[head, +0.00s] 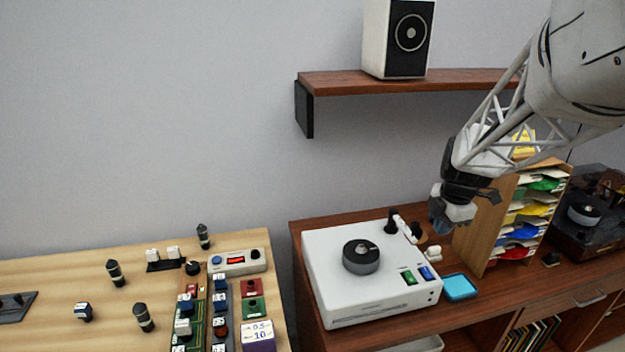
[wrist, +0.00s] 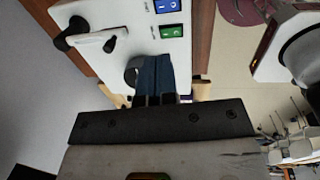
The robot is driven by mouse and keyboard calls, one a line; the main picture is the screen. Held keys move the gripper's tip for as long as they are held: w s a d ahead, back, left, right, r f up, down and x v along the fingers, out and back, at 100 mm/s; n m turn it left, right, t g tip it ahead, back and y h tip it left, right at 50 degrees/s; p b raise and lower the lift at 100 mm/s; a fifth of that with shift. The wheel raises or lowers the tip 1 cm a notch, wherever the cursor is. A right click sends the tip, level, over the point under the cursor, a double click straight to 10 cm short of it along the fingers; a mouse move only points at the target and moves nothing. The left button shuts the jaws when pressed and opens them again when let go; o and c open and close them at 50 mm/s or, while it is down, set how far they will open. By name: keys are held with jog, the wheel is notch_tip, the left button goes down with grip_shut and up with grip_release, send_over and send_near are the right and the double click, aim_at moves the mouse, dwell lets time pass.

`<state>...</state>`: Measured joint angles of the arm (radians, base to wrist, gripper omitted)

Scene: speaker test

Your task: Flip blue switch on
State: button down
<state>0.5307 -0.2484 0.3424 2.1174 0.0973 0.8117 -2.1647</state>
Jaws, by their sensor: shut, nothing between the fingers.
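The blue switch (head: 426,272) is a small rocker at the front right corner of a white box-shaped device (head: 325,285). A green switch (head: 408,277) sits just left of it. In the wrist view the blue switch (wrist: 167,6) is at the top edge, with white marks on it, and the green switch (wrist: 172,31) is below it. My gripper (head: 438,222) is above the device's right side, apart from the switches, its fingers pointing down. In the wrist view its dark blue fingertips (wrist: 155,72) are together and empty. Which way the blue switch is tilted is unclear.
A round dark dial (head: 361,257) and a white lever (head: 407,227) stand on the device's top. A light blue tray (head: 460,287) lies to its right, and a wooden paper rack (head: 485,230) stands close to my gripper. A shelf (head: 400,82) with a speaker (head: 398,38) hangs above.

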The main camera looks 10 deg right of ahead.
aim_at(427, 273)
jog(key=shift+f, duration=0.1)
jog(key=f, duration=0.4)
jog(key=w+f, duration=0.1)
jog(key=f, duration=0.4)
jog(key=w+f, duration=0.1)
jog(key=f, duration=0.3)
jog(key=shift+f, duration=0.3)
jog(key=shift+f, duration=0.2)
jog(key=shift+s, duration=0.15)
dwell(0.4)
jog(key=shift+s+r, duration=0.2)
jog(key=shift+s, duration=0.4)
jog(key=shift+r, duration=0.15)
